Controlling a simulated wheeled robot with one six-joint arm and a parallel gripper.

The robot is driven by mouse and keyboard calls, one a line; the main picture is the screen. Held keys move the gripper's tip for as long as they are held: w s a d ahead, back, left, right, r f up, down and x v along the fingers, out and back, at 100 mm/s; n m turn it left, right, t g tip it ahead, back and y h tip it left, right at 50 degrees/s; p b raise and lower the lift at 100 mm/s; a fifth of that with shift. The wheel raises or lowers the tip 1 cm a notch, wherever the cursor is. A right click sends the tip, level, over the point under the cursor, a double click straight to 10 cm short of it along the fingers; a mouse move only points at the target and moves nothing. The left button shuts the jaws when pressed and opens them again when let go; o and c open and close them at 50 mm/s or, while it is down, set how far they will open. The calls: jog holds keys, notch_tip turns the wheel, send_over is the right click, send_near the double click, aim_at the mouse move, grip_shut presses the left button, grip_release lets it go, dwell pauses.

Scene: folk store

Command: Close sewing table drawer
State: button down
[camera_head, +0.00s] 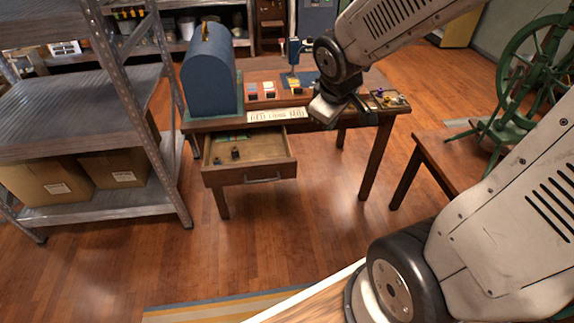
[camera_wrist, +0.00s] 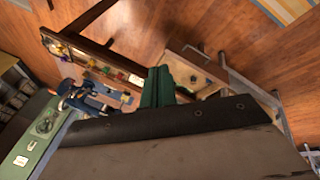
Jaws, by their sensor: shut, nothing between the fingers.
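The sewing table (camera_head: 385,135) is a wooden table in the upper middle of the head view. Its drawer (camera_head: 250,172) is pulled well out at the left front, with a metal handle (camera_head: 262,180) on its front panel. A few small dark items lie inside. The open drawer also shows in the wrist view (camera_wrist: 196,68), right of centre. My gripper (camera_head: 360,112) is shut and empty near the table's front edge, to the right of the drawer and apart from its handle. In the wrist view its narrow shut fingers (camera_wrist: 158,82) show near the centre.
A blue domed case (camera_head: 209,75) and a small blue sewing machine (camera_head: 293,52) stand on the table. A metal shelf (camera_head: 100,120) with boxes stands close to the left. A wooden bench with a green spinning wheel (camera_head: 515,75) is at right. The floor before the drawer is clear.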

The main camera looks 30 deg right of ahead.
jog(key=w+d+f+n+t+y, duration=0.15)
jog(key=w+f+n, duration=0.25)
jog(key=w+f, duration=0.45)
jog(key=n+t+y, duration=0.2)
jog(key=n+y, duration=0.2)
jog(key=n, duration=0.1)
send_near(278, 168)
jog(key=shift+g+h, duration=0.25)
jog(key=x, duration=0.4)
jog(key=shift+s+a+f, duration=0.15)
jog(key=shift+s+a, duration=0.1)
jog(key=shift+a, duration=0.15)
jog(key=shift+w+d, duration=0.2)
jog(key=shift+w, duration=0.4)
